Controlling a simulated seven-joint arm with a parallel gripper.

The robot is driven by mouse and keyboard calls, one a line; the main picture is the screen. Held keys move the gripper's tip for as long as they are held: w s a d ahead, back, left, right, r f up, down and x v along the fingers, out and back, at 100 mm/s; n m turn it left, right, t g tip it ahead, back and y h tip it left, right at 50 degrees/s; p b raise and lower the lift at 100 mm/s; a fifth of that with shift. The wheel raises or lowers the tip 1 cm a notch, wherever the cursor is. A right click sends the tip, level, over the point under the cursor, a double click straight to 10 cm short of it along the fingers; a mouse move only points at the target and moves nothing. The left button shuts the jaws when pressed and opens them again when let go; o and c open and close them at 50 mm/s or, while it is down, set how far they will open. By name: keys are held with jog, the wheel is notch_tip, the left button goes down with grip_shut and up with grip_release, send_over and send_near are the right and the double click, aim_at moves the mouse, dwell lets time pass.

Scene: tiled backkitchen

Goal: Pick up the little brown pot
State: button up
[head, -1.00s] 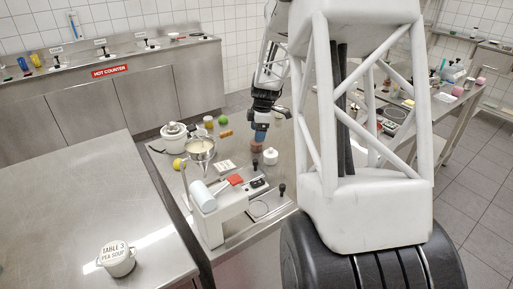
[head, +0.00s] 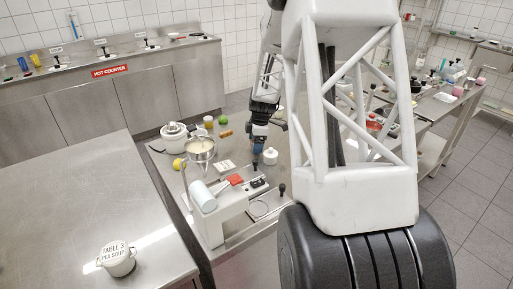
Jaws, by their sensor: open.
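My gripper (head: 256,163) points down over the middle of the steel worktable (head: 240,230), just left of a small white lidded pot (head: 271,156). Its jaws are open, though they are small and dark in this view. I cannot make out the little brown pot now; the gripper covers the spot where a small brown thing showed earlier. I cannot tell whether the jaws are around, beside or above it.
A labelled soup pot (head: 117,260) stands on the left table. My arm hides the table's right part.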

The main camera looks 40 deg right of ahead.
jog(key=shift+c, duration=0.4)
grip_shut()
jog(key=shift+r, duration=0.1)
jog(key=shift+r, duration=4.9)
